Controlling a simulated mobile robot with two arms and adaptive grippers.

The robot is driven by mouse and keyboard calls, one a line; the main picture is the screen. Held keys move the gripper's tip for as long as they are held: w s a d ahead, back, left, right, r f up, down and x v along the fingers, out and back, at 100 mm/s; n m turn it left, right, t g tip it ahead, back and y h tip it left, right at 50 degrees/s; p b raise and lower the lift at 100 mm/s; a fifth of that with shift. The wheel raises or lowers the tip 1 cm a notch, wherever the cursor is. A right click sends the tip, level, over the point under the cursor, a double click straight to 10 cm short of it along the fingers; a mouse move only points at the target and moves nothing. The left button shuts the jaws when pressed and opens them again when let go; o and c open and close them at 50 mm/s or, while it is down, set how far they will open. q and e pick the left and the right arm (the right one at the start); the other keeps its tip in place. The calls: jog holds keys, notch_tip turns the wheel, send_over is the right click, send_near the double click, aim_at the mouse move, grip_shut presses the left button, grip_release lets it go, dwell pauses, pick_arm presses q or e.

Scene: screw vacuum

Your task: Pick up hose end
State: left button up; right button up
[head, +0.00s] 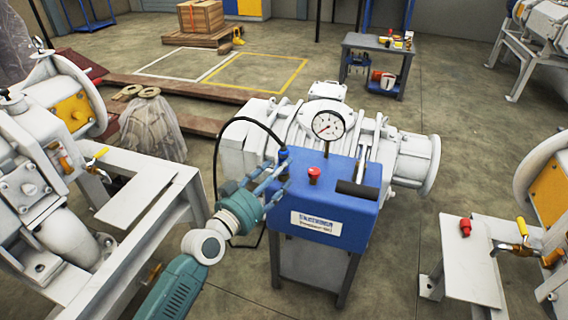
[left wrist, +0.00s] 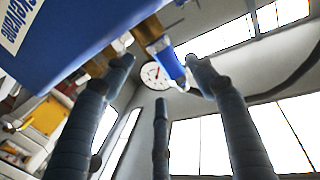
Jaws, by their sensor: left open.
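The hose end (head: 283,155) is a blue connector at the left rear edge of the blue pump box (head: 330,195). A black hose (head: 243,119) arcs from it to the left and down. In the left wrist view the hose end (left wrist: 167,62) shows as a blue piece beside brass fittings (left wrist: 148,32). My left gripper (head: 279,172) is open, its fingers pointing at the hose end. In the left wrist view the fingers of my left gripper (left wrist: 160,75) stand spread around the hose end's line; I cannot tell whether any touches it. My right gripper is not in view.
The box carries a round gauge (head: 328,125), a red knob (head: 314,174) and a black handle (head: 357,190). A white pump (head: 407,160) stands behind. White machine stands (head: 150,215) flank the left and right. A small tool cart (head: 375,43) stands farther back.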

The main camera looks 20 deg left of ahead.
aim_at(286, 172)
pick_arm(q)
jog(key=x, duration=0.3)
jog(key=b+x, duration=0.1)
jog(key=x, duration=0.1)
jog(key=shift+w+a+f, duration=0.15)
jog(key=shift+w+a, duration=0.1)
jog(key=shift+a, duration=0.05)
jog(key=c, duration=1.2)
jog(key=shift+c, duration=0.9)
jog(key=shift+r, duration=0.2)
